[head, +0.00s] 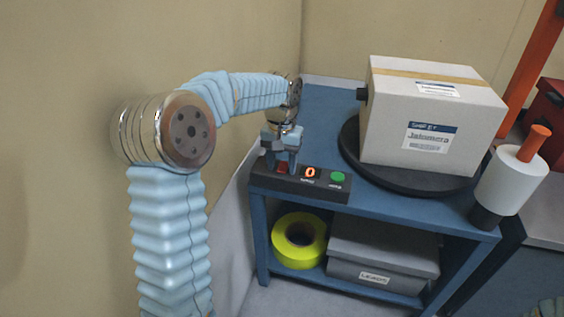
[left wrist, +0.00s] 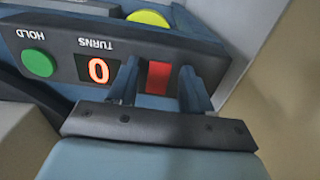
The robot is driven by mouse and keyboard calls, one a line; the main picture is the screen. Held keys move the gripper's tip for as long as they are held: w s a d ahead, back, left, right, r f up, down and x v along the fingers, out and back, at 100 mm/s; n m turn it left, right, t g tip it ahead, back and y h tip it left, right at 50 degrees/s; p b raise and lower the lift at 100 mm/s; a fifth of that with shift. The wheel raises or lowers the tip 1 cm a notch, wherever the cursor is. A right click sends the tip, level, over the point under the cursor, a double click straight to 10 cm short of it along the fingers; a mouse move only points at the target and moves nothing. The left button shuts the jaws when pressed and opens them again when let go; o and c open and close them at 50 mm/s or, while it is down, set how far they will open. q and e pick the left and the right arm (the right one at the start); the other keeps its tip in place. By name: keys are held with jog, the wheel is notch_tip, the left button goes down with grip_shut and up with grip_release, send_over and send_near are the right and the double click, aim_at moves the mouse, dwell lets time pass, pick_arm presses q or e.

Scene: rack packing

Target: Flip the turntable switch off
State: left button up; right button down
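The turntable (head: 352,143) is a round black disc on the blue bench, with a white carton (head: 432,115) on it. A dark control box (head: 328,192) sits at the bench's front left corner. It has a red rocker switch (head: 282,168), a display reading 0 and a green HOLD button (head: 338,177). My left gripper (head: 281,166) points down at the switch. In the left wrist view, the gripper's fingers (left wrist: 160,90) stand apart on either side of the red switch (left wrist: 159,77), with gaps visible. Whether they touch the panel is unclear. My right gripper is out of view.
A white roller with an orange handle (head: 515,174) stands at the bench's right front. The lower shelf holds a yellow tape roll (head: 282,251) and a grey lidded box (head: 380,275). A wall is close on the left; the bench surface behind the control box (head: 326,118) is clear.

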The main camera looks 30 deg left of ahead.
pick_arm(q)
grip_shut()
jog(key=r+g+p, duration=0.1)
jog(key=p, duration=0.2)
jog(key=shift+w, duration=0.15)
jog(key=shift+w+a+f+g, duration=0.1)
jog(key=shift+w+f+g, duration=0.15)
jog(key=shift+g, duration=0.25)
jog(key=shift+f+g+h, duration=0.15)
jog(key=shift+g+h, duration=0.15)
jog(key=shift+o, duration=0.7)
grip_release()
